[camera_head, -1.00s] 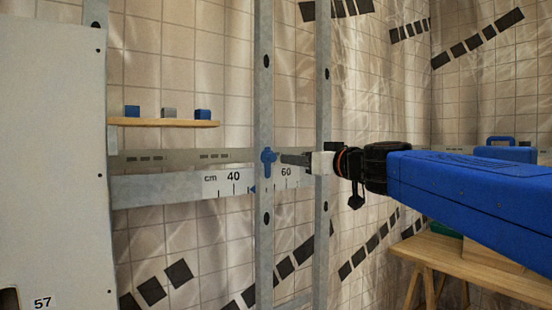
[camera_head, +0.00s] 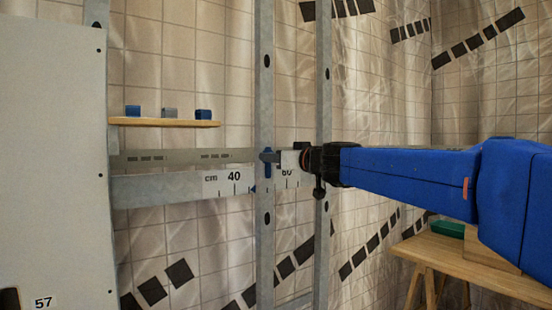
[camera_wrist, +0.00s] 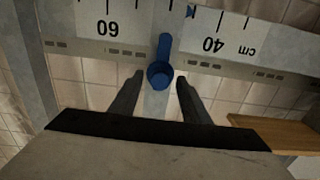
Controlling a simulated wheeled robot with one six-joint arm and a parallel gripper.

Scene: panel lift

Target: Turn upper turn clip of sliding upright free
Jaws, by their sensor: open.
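The blue turn clip (camera_head: 267,162) sits on the sliding upright (camera_head: 265,105), at the height of the horizontal rail with the cm scale. In the wrist view the clip (camera_wrist: 161,70) shows a round knob with an arm along the upright, crossing the scale. My gripper (camera_head: 277,157) is at the clip from the right. In the wrist view its two dark fingers (camera_wrist: 160,82) are apart, one on each side of the knob, with a gap on both sides. My gripper and arm hide part of the rail and scale in the head view.
A second metal upright (camera_head: 324,90) stands just right, behind my wrist. A white panel (camera_head: 50,150) fills the left. A wooden shelf (camera_head: 165,122) with small blocks is on the wall. A wooden trestle table (camera_head: 470,270) stands at lower right.

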